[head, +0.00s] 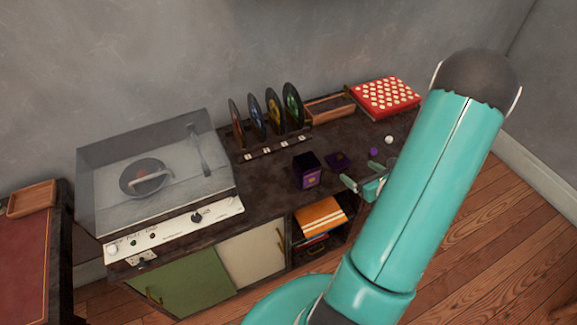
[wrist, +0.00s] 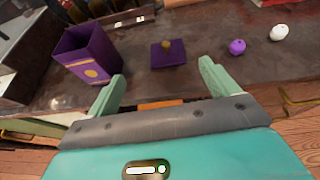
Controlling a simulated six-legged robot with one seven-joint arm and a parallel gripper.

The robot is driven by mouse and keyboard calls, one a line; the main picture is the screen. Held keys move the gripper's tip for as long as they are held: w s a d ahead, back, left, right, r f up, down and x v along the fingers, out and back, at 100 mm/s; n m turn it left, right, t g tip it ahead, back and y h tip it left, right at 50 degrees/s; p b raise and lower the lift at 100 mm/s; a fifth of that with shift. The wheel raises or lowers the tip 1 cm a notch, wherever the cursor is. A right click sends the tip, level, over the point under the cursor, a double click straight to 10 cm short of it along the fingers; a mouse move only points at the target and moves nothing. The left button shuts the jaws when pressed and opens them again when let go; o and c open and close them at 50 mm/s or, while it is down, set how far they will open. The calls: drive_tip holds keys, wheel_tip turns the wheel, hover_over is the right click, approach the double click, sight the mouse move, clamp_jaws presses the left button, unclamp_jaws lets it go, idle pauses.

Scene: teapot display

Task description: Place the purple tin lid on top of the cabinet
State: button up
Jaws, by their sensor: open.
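The purple tin lid (head: 339,160) is a flat square with a small gold knob. It lies on the dark cabinet top (head: 270,188), just right of the open purple tin (head: 307,171). In the wrist view the lid (wrist: 168,54) lies flat beyond my fingertips, and the tin (wrist: 88,55) stands upright to its left. My gripper (head: 362,184) is at the cabinet's front edge, near the lid. In the wrist view my gripper (wrist: 162,75) is open with nothing between its fingers. The lid is apart from both fingers.
A purple ball (wrist: 237,47) and a white ball (wrist: 279,32) lie right of the lid. A record rack (head: 270,140) and a red dotted box (head: 386,96) stand behind. A record player (head: 160,180) fills the left. Orange books (head: 320,215) sit on the shelf below.

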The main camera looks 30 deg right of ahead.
drive_tip(key=w+a+r+n+g+y, duration=0.2)
drive_tip(key=a+r+n+y, duration=0.1)
drive_tip(key=a+r+n, duration=0.4)
drive_tip(key=w+a+r+n+g+y, duration=0.25)
drive_tip(key=a+n, duration=0.25)
drive_tip(key=a, duration=0.4)
drive_tip(key=w+a+r+n+g+y, duration=0.2)
drive_tip(key=a+r+n+y, duration=0.2)
drive_tip(key=a+r+n, duration=0.3)
drive_tip(key=s+a+r+n+g+h, duration=0.1)
drive_tip(key=s+a+r+n+h, duration=0.7)
drive_tip(key=n, duration=0.9)
drive_tip(key=s+a+r, duration=0.2)
drive_tip(key=a+r, duration=0.1)
drive_tip(key=r, duration=0.1)
drive_tip(key=shift+s+a+n, duration=0.35)
drive_tip(key=shift+n, duration=0.05)
drive_tip(key=shift+g+h, duration=0.25)
